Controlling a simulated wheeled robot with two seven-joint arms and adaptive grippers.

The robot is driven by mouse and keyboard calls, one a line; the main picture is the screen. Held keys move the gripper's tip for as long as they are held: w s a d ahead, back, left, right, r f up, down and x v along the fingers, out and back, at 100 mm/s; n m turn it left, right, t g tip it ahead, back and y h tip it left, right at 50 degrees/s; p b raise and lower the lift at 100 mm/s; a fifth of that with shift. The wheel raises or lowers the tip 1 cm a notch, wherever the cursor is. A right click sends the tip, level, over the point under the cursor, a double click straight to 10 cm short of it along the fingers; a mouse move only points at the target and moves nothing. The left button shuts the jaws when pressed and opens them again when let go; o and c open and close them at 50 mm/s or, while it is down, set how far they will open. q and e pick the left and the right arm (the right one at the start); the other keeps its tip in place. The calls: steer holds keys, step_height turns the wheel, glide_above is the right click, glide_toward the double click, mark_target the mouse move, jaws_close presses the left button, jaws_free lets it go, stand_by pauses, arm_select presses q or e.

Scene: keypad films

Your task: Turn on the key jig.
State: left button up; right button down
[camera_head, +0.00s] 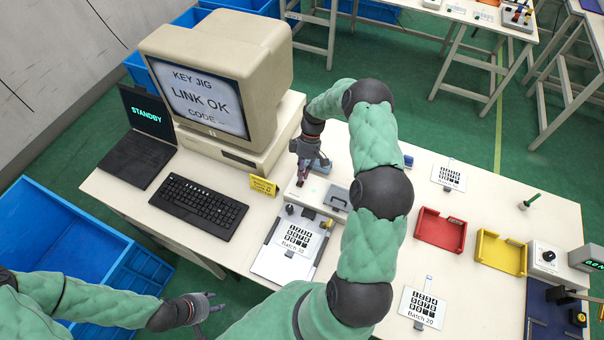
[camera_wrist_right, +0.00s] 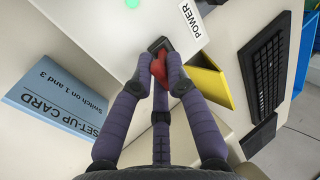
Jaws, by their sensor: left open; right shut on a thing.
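In the right wrist view, my right gripper (camera_wrist_right: 158,72) is shut on a red switch (camera_wrist_right: 160,69) with a black base beside the POWER label (camera_wrist_right: 190,20). A round green light (camera_wrist_right: 131,3) shows on the box. The monitor (camera_head: 205,98) reads KEY JIG, LINK OK, CODE. My left gripper (camera_head: 208,303) is open and empty at the lower left.
A laptop (camera_head: 145,125) reading STANDBY, a keyboard (camera_head: 198,206) and a yellow sign (camera_head: 263,185) stand nearby. A blue set-up card (camera_wrist_right: 50,103) reads Switch on 1 and 3. Red (camera_head: 441,245) and yellow (camera_head: 480,255) trays lie right of my right arm.

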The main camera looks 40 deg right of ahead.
steer(key=shift+w+d+f+y, duration=0.1)
steer(key=shift+d+f+y, duration=0.05)
steer(key=shift+y, duration=0.35)
steer(key=c, duration=1.2)
jaws_free()
steer(key=v, duration=1.2)
steer(key=shift+w, duration=0.25)
